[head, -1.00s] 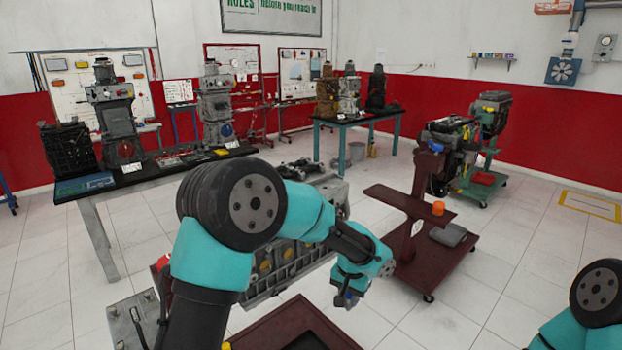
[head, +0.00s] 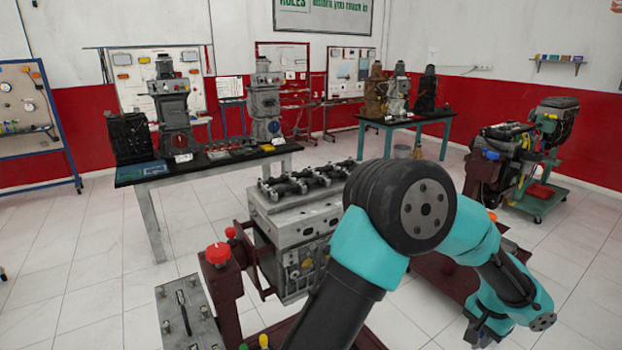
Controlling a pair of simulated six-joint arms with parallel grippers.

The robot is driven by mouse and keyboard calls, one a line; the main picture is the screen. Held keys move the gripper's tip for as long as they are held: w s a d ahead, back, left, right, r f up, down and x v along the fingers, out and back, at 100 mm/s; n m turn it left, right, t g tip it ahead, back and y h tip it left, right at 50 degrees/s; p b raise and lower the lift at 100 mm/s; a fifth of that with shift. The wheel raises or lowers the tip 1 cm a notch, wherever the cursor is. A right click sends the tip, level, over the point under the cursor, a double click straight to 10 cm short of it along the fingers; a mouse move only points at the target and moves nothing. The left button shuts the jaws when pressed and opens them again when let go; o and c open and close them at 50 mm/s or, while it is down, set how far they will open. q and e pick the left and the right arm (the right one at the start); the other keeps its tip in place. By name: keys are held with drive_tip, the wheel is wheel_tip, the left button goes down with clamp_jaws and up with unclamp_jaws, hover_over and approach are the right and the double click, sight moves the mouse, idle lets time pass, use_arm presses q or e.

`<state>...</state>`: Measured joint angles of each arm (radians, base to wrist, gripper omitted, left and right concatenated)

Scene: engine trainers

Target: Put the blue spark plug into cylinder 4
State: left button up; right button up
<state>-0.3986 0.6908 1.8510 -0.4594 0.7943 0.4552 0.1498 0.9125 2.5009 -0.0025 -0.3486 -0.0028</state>
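The grey engine block (head: 300,225) stands on a dark red stand in the middle, with black parts along its top. My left arm crosses in front and hides its right side. I cannot make out which opening is cylinder 4. No blue spark plug can be made out. My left gripper (head: 480,332) hangs low at the right, beyond the engine, near the lower picture edge. It is small, dark and partly hidden, so its fingers cannot be read. My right gripper is out of view.
A red knob (head: 218,253) tops the stand's post at the left. A grey plate (head: 187,318) with a dark handle is at lower left. A long bench (head: 205,162) with engine models stands behind. A dark red cart (head: 440,277) is partly hidden behind my arm.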

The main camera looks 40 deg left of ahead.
use_arm(q)
drive_tip(key=w+a+r+n, duration=0.15)
drive_tip(key=a+r, duration=0.25)
drive_tip(key=a, duration=0.5)
drive_tip(key=w+a+r+n, duration=0.15)
drive_tip(key=a+r, duration=0.25)
drive_tip(key=a, duration=0.4)
drive_tip(key=w+a+r+n, duration=0.15)
drive_tip(key=a+r, duration=0.25)
drive_tip(key=a, duration=0.5)
drive_tip(key=s+a+r+n, duration=0.2)
drive_tip(key=s+a+r, duration=0.2)
drive_tip(key=a, duration=0.4)
drive_tip(key=s+a+r+n, duration=0.2)
drive_tip(key=s+a+r, duration=0.2)
drive_tip(key=a, duration=0.5)
drive_tip(key=s+a+r+n, duration=0.2)
drive_tip(key=s+a+r, duration=0.2)
drive_tip(key=a, duration=0.5)
wheel_tip(320, 180, up, 2)
drive_tip(key=shift+s, duration=0.25)
drive_tip(key=shift+d+f, duration=0.1)
drive_tip(key=shift+f, duration=2.7)
drive_tip(key=shift+f, duration=0.85)
